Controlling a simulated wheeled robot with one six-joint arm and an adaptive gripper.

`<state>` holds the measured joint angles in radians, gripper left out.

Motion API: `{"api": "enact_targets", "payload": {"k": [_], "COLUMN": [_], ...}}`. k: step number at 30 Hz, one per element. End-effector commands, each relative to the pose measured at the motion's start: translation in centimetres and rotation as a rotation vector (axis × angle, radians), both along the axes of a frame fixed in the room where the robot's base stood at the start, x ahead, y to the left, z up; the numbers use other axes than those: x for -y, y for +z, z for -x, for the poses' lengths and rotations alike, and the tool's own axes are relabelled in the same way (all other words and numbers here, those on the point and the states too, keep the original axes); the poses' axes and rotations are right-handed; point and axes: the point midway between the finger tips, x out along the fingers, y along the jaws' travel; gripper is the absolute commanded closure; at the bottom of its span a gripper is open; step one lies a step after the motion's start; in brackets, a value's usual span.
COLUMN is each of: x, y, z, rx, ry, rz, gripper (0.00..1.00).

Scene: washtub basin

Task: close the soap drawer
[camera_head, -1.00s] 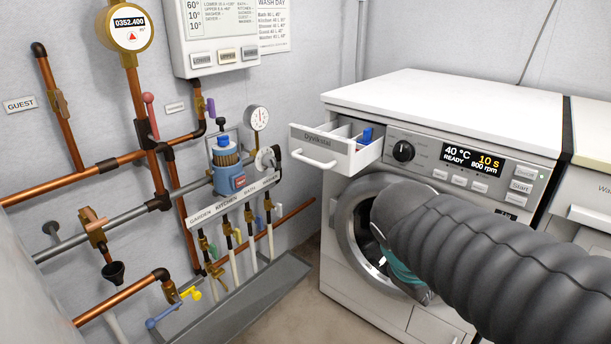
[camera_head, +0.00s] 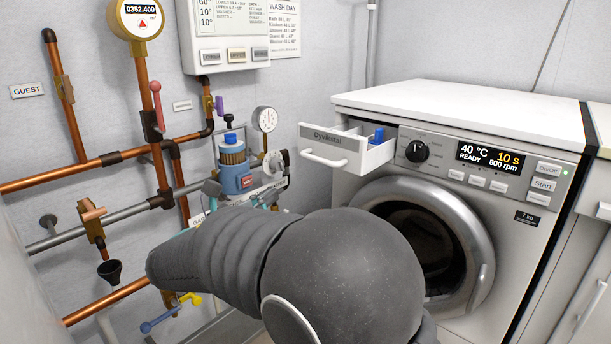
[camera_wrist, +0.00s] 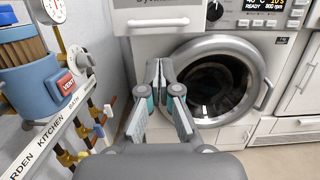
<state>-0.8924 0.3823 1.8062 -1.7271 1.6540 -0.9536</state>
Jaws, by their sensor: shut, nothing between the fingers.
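The soap drawer (camera_head: 338,147) is pulled out of the washing machine's upper left corner. It is white, with a grey label strip, a bar handle (camera_head: 323,159) and a blue piece inside. In the wrist view the drawer front shows cut off at the top, with its handle (camera_wrist: 158,22) visible. My gripper (camera_wrist: 160,70) is shut and empty, pointing toward the machine. In the wrist picture its tips appear below the drawer handle, apart from it. In the head view my arm hides most of the gripper.
The washing machine (camera_head: 470,105) has a round door (camera_head: 480,240) below its control panel. A white cabinet stands at the right.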

Motion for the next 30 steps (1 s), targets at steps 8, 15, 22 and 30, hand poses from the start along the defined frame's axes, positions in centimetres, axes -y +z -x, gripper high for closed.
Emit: {"api": "enact_targets", "payload": {"k": [8,15,22,30], "x": [1.4,4.1,6.4,7.8], "y": [0.5,1.3,2.1,2.5], "z": [-2.2,-5.7,-8.8,-10.7], "rx": [0.006,0.005,0.006,0.004], "ry": [0.002,0.001,0.003,0.004], "rz": [0.01,0.009,0.007,0.008], "gripper": [1.0,1.0,1.0,1.0]}}
